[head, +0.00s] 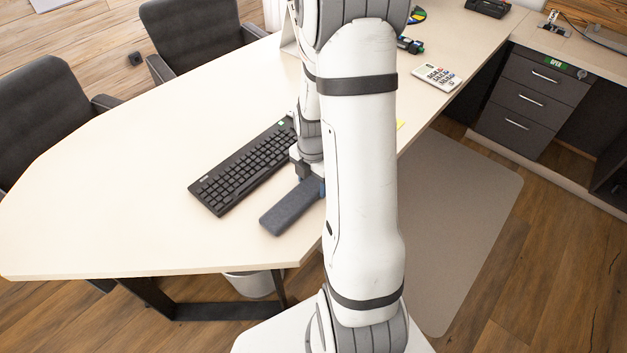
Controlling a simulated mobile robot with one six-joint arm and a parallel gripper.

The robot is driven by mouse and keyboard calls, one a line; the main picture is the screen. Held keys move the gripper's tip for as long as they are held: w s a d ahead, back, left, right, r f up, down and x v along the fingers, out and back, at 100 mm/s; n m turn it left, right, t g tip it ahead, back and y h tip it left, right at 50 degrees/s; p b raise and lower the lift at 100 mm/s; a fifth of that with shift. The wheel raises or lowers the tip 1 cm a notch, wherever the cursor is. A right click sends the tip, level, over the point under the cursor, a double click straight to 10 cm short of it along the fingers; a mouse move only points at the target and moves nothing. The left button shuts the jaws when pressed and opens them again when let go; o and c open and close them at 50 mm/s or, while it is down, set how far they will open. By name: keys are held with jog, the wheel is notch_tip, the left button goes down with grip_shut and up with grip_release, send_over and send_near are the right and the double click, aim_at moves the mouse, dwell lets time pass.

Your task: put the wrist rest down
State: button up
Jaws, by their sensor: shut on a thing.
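The wrist rest (288,208) is a dark grey-blue padded bar near the front edge of the light desk (120,200), just in front of the black keyboard (243,166). My gripper (318,186) is at the wrist rest's far right end, shut on it, and mostly hidden behind my arm. The wrist rest lies about level and roughly parallel to the keyboard. I cannot tell whether its underside touches the desk or hangs slightly above it.
A calculator (437,77) lies farther back on the desk. Two dark chairs (197,40) stand along the far left side. A drawer unit (531,92) is at the right. The desk's left part is clear. A bin (250,284) stands below the front edge.

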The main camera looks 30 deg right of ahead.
aim_at(312, 185)
jog(key=shift+f, duration=0.1)
jog(key=shift+f, duration=0.15)
jog(key=o, duration=1.1)
notch_tip(312, 185, up, 12)
jog(key=r+p, duration=0.1)
jog(key=shift+s+a+r+m+t, duration=0.4)
jog(key=shift+s+a+r+m, duration=1.4)
jog(key=shift+m, duration=1.85)
jog(key=shift+s+a+r+m+t, duration=0.4)
jog(key=shift+s+a+r+m, duration=0.85)
jog(key=shift+s+a+m, duration=1.75)
jog(key=shift+s+a+r+m+t, duration=0.4)
jog(key=shift+s+a+r+m, duration=1.05)
jog(key=shift+m, duration=2.9)
